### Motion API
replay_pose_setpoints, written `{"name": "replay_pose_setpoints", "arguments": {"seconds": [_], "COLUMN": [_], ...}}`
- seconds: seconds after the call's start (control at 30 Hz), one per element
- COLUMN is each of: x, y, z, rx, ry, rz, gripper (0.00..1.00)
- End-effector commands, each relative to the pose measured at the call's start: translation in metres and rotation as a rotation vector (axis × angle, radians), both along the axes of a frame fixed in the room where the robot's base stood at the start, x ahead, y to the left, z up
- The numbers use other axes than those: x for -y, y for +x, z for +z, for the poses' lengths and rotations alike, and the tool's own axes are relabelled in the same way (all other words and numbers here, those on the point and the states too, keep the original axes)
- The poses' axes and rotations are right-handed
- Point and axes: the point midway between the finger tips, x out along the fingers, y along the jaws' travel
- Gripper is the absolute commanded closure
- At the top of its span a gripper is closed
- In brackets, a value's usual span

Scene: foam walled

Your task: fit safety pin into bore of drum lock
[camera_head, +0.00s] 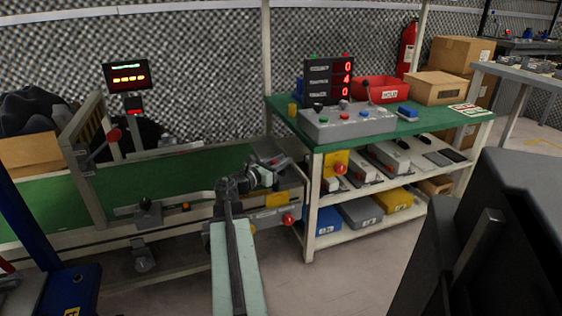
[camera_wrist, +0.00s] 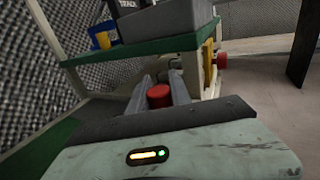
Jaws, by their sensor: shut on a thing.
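My gripper (camera_wrist: 161,80) is shut on a safety pin, whose red cylindrical head (camera_wrist: 158,96) shows between the two grey fingers in the wrist view. The pin's shaft is hidden. In the head view my gripper (camera_head: 272,165) is at the end of my pale green arm, near the right end of the green-topped bench and left of the shelf unit. A small grey rounded part (camera_wrist: 175,63) shows just beyond the fingertips in the wrist view. I cannot tell whether it is the drum lock, and no bore is visible.
A green-topped shelf unit (camera_head: 440,121) stands right of my gripper, with a grey control box (camera_head: 345,124) and red bin (camera_head: 380,90) on top. A yellow panel with a red button (camera_head: 337,165) is on its near side. The green bench (camera_head: 180,172) lies left. Open floor is in front.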

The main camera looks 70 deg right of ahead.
Motion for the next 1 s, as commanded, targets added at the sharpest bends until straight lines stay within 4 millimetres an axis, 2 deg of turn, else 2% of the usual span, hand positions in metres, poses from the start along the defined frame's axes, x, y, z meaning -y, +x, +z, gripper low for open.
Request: {"name": "replay_pose_setpoints", "arguments": {"seconds": [1.0], "x": [0.000], "y": [0.001], "z": [-0.021], "rx": [0.000], "ry": [0.000], "rz": [0.001], "gripper": [1.00]}}
